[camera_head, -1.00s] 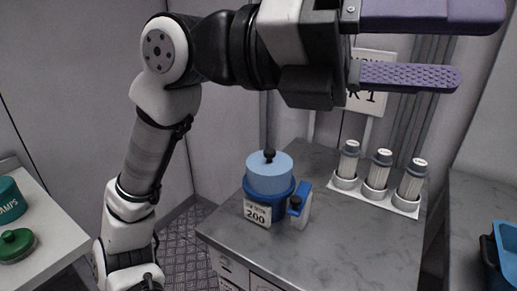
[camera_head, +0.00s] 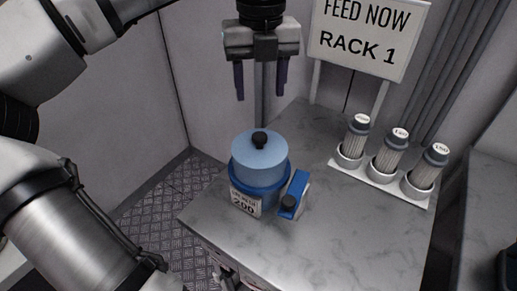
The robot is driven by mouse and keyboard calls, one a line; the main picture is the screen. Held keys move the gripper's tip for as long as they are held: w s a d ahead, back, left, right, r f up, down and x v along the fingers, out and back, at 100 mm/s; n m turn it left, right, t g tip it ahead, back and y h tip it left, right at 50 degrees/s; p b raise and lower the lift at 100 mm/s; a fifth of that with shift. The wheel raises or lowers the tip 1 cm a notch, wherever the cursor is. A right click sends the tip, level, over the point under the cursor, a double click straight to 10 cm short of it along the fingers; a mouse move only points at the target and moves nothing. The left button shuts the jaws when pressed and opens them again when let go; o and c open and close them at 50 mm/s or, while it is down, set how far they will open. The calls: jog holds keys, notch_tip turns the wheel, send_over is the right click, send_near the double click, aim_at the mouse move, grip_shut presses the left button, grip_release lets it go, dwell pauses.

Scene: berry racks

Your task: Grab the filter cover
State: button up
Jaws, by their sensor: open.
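A blue cylindrical filter housing (camera_head: 265,188) stands upright on the grey table. Its light blue round cover (camera_head: 259,160) sits on top, with a black knob (camera_head: 259,140) at the centre. A label reading 200 is on its front, and a blue part with a black knob (camera_head: 293,196) stands at its right side. My gripper (camera_head: 261,98) points down above the cover, with its two dark purple fingers apart and nothing between them. A clear gap lies between the fingertips and the knob.
Several filter cartridges (camera_head: 391,154) stand in a white holder (camera_head: 378,176) at the table's right. A sign reading FEED NOW RACK 1 (camera_head: 358,38) stands behind. The table front (camera_head: 325,250) is clear.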

send_over(260, 135)
jog(key=f, duration=0.5)
jog(key=shift+w+f, duration=0.15)
jog(key=shift+w, duration=0.05)
jog(key=shift+s+f+p, duration=0.15)
jog(key=shift+f+p, duration=0.35)
jog(key=shift+f, duration=0.85)
jog(key=shift+s+f+p, duration=0.1)
jog(key=shift+f+p, duration=0.35)
jog(key=shift+f, duration=0.9)
jog(key=shift+c, duration=0.2)
grip_shut()
